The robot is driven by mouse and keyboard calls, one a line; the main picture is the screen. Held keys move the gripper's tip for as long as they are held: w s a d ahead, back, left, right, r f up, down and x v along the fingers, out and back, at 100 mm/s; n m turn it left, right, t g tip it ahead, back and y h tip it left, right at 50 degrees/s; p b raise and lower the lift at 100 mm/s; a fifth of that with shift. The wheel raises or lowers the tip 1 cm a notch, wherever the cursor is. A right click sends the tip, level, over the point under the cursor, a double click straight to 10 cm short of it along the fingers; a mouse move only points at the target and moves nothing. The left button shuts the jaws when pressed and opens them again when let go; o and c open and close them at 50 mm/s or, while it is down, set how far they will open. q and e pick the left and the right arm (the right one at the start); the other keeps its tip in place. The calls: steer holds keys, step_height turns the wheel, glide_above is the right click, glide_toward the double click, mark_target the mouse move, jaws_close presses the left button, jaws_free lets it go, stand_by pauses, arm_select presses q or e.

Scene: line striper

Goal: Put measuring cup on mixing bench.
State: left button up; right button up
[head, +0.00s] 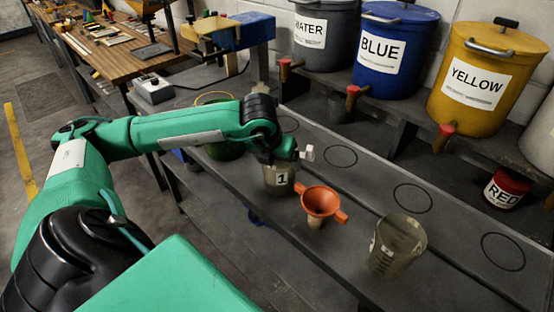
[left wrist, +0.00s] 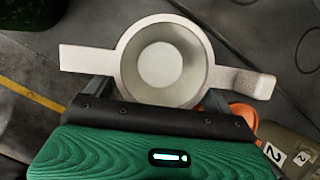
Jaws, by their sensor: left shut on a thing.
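My left gripper (head: 284,160) is shut on a pale round cup (left wrist: 129,62), which I take for the measuring cup. In the left wrist view I look down into it; it has a flat tab at left and a handle at right. In the head view only a pale piece of it (head: 307,153) shows beside my wrist. It is over or at the grey bench (head: 345,205), above or close to a container marked 1 (head: 278,184); whether they touch is hidden. I cannot tell whether this bench is the mixing bench. My right gripper is not in view.
An orange funnel (head: 320,201) and a translucent container marked 2 (head: 399,246) stand to the right. Blue (head: 392,38) and yellow (head: 485,75) tapped buckets line the back. Bench circles, including one (head: 412,198), are empty. A green container (head: 222,150) is partly behind my arm.

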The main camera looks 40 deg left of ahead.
arm_select(q)
steer(key=o, duration=1.9)
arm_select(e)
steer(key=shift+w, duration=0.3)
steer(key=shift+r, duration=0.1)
arm_select(q)
steer(key=shift+r, duration=0.15)
steer(key=shift+s+r, duration=0.1)
steer(key=shift+r, duration=0.25)
steer(key=b+v, duration=0.1)
steer(key=v, duration=1)
steer(key=shift+d+r, duration=0.1)
steer(key=shift+r, duration=0.05)
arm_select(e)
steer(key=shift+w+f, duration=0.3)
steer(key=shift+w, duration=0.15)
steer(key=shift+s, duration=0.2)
